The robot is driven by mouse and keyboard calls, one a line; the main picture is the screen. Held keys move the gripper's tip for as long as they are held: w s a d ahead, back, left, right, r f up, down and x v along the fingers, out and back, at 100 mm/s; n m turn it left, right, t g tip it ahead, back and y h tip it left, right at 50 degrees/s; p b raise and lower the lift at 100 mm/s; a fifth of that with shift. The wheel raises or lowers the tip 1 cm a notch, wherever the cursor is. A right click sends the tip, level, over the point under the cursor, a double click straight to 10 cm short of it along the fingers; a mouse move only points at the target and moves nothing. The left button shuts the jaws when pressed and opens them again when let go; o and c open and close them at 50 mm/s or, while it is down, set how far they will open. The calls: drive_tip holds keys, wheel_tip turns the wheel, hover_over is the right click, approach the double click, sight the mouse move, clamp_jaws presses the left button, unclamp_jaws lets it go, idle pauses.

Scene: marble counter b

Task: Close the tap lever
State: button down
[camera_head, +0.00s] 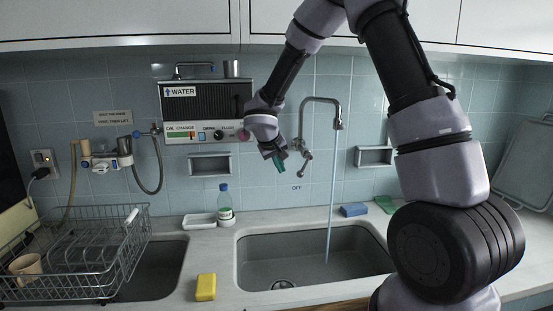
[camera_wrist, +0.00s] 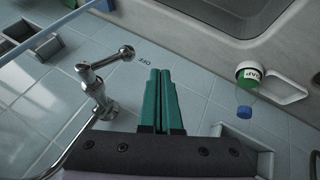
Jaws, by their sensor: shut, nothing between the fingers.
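The chrome tap (camera_head: 321,100) is fixed to the tiled wall, with its spout curving over the right basin. A thin blue-white stream of water (camera_head: 330,195) runs from the spout into the basin. The tap lever (camera_head: 304,164) is low on the tap body; in the wrist view the lever (camera_wrist: 106,61) ends in a round knob near the "OFF" mark (camera_wrist: 143,60) on the wall. My gripper (camera_head: 281,168) is just left of the lever, pointing down. In the wrist view my gripper's green fingers (camera_wrist: 160,72) are shut and empty, with a gap between them and the knob.
A bottle with a blue cap (camera_head: 224,200) stands behind the basins, beside a white soap dish (camera_head: 200,221). A wire dish rack (camera_head: 85,245) fills the left. A yellow sponge (camera_head: 205,287) lies in front.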

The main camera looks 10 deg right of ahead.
drive_tip(key=shift+w+d+f, duration=0.35)
drive_tip(key=shift+d+f, duration=0.05)
drive_tip(key=shift+d, duration=0.35)
drive_tip(key=shift+w+d+f, duration=0.4)
drive_tip(key=shift+d, duration=0.4)
drive_tip(key=shift+w+d+f, duration=0.35)
drive_tip(key=shift+d+f, duration=0.05)
drive_tip(key=shift+d, duration=0.35)
drive_tip(key=shift+f, duration=0.1)
drive_tip(key=shift+d+f+n+t+h, duration=0.15)
drive_tip(key=shift+d+f+n+h, duration=0.35)
drive_tip(key=shift+h, duration=0.7)
drive_tip(key=shift+d+f+n+t+h, duration=0.15)
drive_tip(key=shift+d+f+n+h, duration=0.15)
drive_tip(key=shift+d+f+h, duration=0.65)
drive_tip(key=shift+a+r+h, duration=0.2)
drive_tip(key=shift+h, duration=0.25)
drive_tip(key=shift+a, duration=0.1)
